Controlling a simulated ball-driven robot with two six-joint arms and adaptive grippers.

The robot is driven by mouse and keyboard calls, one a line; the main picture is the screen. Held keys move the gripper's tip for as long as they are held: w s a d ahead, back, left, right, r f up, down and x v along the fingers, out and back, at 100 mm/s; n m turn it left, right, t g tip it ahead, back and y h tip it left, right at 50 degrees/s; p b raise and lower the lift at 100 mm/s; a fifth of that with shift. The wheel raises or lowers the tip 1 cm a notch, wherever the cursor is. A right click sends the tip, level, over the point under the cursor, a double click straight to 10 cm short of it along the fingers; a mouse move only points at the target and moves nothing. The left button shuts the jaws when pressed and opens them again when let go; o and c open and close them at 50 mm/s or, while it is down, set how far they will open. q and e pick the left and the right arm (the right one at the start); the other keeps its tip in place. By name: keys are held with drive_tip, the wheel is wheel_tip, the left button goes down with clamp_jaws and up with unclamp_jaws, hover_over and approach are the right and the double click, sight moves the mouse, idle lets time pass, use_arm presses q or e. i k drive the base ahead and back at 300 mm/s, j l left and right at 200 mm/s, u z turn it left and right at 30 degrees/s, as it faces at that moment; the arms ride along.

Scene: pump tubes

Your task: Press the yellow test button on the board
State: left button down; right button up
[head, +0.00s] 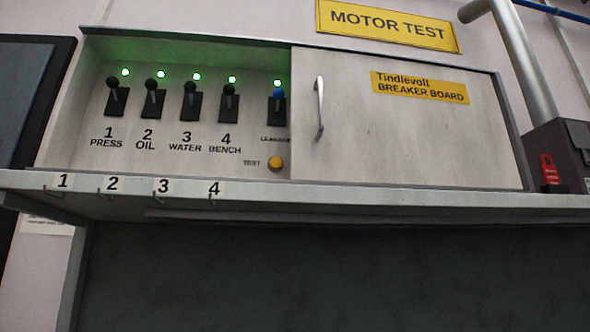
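The breaker board (75,130) is a pale grey cabinet on the wall, its left part uncovered. The round yellow test button (275,163) sits low on the panel beside the word TEST, just left of the sliding door's edge. Above it is a switch with a blue lever (278,95). Left of that are black-levered switches 1 PRESS (116,95), 2 OIL (153,99), 3 WATER (191,100) and 4 BENCH (229,102). A green lamp glows above each switch. Neither gripper shows in the head view.
The grey door (400,140) with a vertical handle (320,107) covers the right part. A ledge (350,196) with hooks numbered 1 to 4 runs below the board. A grey box with a red tag (549,170) stands at right. The space before the button looks clear.

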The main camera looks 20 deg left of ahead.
sight(275, 162)
drive_tip(key=i+l+u, duration=0.15)
drive_tip(key=l, duration=0.25)
drive_tip(key=i+l+u, duration=0.15)
drive_tip(key=l, duration=0.25)
drive_tip(key=i+l+u, duration=0.15)
drive_tip(key=l, duration=0.3)
drive_tip(key=k, duration=0.05)
